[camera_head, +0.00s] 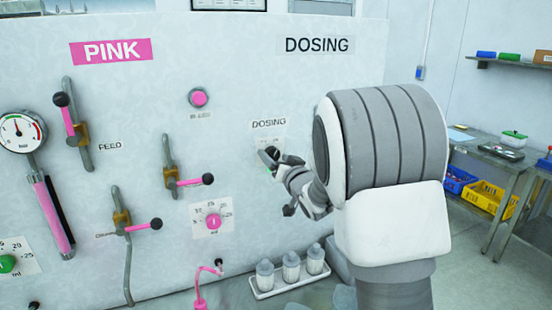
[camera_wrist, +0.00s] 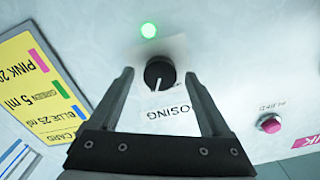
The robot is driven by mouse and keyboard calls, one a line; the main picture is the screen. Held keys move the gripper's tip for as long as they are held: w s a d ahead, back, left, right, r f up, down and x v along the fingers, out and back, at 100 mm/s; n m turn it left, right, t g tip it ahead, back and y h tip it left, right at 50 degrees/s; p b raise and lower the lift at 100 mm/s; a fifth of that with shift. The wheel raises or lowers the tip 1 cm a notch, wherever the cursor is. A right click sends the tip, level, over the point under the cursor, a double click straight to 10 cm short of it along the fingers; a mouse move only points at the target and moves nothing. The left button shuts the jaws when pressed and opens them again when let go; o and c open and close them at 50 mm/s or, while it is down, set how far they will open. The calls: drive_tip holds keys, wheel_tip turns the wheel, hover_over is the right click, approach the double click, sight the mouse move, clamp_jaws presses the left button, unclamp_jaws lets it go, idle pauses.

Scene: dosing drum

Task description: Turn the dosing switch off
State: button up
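The dosing switch (camera_wrist: 159,75) is a round black knob with a white pointer mark on the pale panel. In the wrist view its mark points down and slightly left, toward the DOSING label (camera_wrist: 168,113), which appears upside down. A green lamp (camera_wrist: 148,30) beside the switch is lit. My gripper (camera_wrist: 157,78) is open, with one finger on each side of the knob and a visible gap on both sides. I cannot tell how deep the fingertips reach. In the head view my gripper (camera_head: 276,159) is at the panel under the DOSING label (camera_head: 269,123) and mostly hides the switch.
A pink button (camera_head: 199,97), a pink dial (camera_head: 213,221) and several levers with black balls, such as one (camera_head: 208,179), are left of my gripper. A tray of white bottles (camera_head: 290,284) stands below. A dose card (camera_wrist: 35,80) is beside the switch.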

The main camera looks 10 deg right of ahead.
clamp_jaws()
drive_tip(key=shift+f+b, duration=0.1)
drive_tip(key=shift+b, duration=0.4)
drive_tip(key=n+b, duration=0.2)
drive_tip(key=b, duration=0.1)
drive_tip(key=shift+f, duration=0.2)
drive_tip(key=n+b, duration=0.2)
drive_tip(key=b, duration=0.2)
drive_tip(key=shift+n, duration=0.3)
drive_tip(key=n+b, duration=0.4)
drive_tip(key=shift+b, duration=0.35)
drive_tip(key=shift+r+n+b, duration=0.25)
drive_tip(key=shift+n+b, duration=0.95)
drive_tip(key=shift+n, duration=0.5)
